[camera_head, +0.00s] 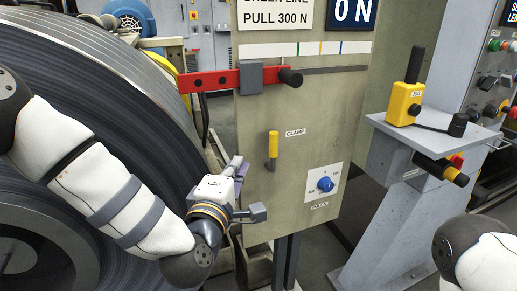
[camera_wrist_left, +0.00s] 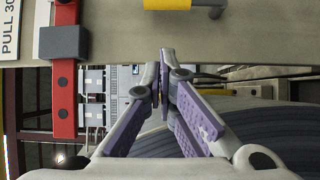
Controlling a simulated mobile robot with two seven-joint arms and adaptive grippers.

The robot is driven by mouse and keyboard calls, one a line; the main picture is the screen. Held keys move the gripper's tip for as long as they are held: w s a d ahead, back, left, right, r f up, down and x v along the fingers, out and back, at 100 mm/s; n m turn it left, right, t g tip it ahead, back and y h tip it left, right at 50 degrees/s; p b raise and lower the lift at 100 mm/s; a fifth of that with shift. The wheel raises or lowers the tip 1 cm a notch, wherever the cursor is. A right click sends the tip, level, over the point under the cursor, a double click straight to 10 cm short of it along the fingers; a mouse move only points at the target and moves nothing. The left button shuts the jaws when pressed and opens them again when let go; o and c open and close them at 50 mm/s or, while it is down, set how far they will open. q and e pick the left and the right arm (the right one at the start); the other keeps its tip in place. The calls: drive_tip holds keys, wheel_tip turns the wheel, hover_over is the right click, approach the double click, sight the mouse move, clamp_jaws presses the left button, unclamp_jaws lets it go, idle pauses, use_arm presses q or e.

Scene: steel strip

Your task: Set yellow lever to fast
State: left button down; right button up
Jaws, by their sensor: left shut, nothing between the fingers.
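A yellow lever handle (camera_head: 273,144) on a grey stem hangs upright on the beige panel, beside a label reading CLAMP. Its yellow end is cut off at the top of the left wrist view (camera_wrist_left: 178,4). Another lever, with a yellow band and black end (camera_head: 440,168), sticks out under the grey shelf at the right; its small label is unreadable. My left gripper (camera_head: 238,166) is shut and empty, left of the panel's CLAMP lever and apart from it. Its purple-padded fingers (camera_wrist_left: 164,75) meet in the left wrist view. My right gripper is out of view.
A red bar with a grey block (camera_head: 250,77) crosses the panel above. A blue knob (camera_head: 325,184) sits lower right. A yellow JOG box (camera_head: 404,103) with a black stick stands on the shelf (camera_head: 450,135). A large dark coil (camera_head: 100,100) fills the left.

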use_arm(q)
approach(262, 146)
wheel_tip(262, 146, up, 3)
drive_tip(key=w+a, duration=0.1)
drive_tip(key=a, duration=0.1)
drive_tip(key=shift+w+d+f+b, duration=0.1)
drive_tip(key=shift+w+d+b, duration=0.2)
drive_tip(key=shift+w+d, duration=1.1)
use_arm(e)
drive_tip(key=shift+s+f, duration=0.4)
use_arm(q)
drive_tip(key=shift+w+d, duration=0.1)
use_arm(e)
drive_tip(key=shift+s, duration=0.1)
use_arm(q)
drive_tip(key=shift+w+d+m+g, duration=0.1)
drive_tip(key=shift+d+m+g, duration=0.2)
drive_tip(key=shift+m, duration=0.2)
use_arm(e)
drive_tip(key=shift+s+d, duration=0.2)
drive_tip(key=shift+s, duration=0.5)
